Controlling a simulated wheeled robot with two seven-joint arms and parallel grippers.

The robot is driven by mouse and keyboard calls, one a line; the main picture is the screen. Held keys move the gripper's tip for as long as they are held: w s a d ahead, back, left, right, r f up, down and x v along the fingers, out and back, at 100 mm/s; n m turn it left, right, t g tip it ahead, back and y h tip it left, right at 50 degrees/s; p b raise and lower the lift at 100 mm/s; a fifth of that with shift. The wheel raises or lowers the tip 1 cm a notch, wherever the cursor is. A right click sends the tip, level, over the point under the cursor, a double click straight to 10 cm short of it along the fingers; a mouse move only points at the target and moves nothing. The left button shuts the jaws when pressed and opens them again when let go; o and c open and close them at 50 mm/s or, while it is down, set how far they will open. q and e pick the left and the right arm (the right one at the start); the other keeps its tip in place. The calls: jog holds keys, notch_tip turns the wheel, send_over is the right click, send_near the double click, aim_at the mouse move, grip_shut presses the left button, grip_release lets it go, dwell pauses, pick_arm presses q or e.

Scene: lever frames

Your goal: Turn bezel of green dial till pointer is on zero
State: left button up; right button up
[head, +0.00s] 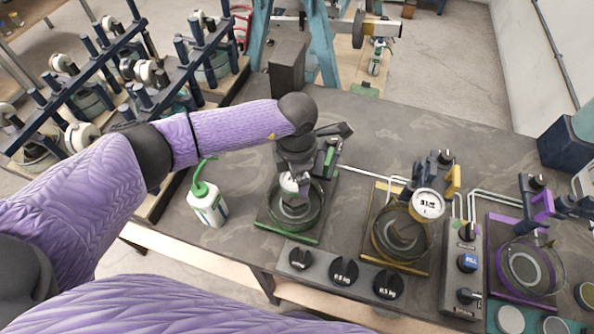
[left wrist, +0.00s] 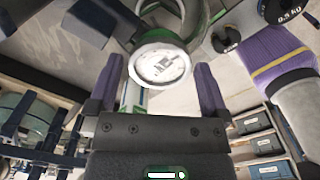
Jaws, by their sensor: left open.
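I cannot tell whether a finger touches the rim. The pointer and zero mark are too small to read. In the head view the dial (head: 289,184) is partly hidden under my left gripper (head: 292,166), on the green lever frame (head: 332,200) above a round dish. My right gripper is not seen.
A white bottle with a green spout (head: 207,204) stands left of the green frame. A block of black weights (head: 343,271) lies in front. Yellow (head: 379,192) and purple (head: 497,229) frames stand to the right. The table behind is mostly clear.

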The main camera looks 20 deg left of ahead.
pick_arm(q)
jog(key=c, duration=1)
jog(key=m+b, duration=0.2)
jog(key=m, duration=0.1)
jog(key=shift+d+f+m+b, duration=0.1)
jog(key=shift+f+m+b, duration=0.05)
jog(key=shift+m+b, duration=0.2)
jog(key=m+b, duration=0.1)
jog(key=m, duration=0.1)
jog(key=shift+m+b, duration=0.3)
jog(key=shift+m, duration=0.05)
jog(key=shift+s+m+b, duration=0.1)
jog(key=shift+m+b, duration=0.2)
jog(key=shift+m, duration=0.2)
jog(key=shift+r, duration=0.2)
jog(key=o, duration=1)
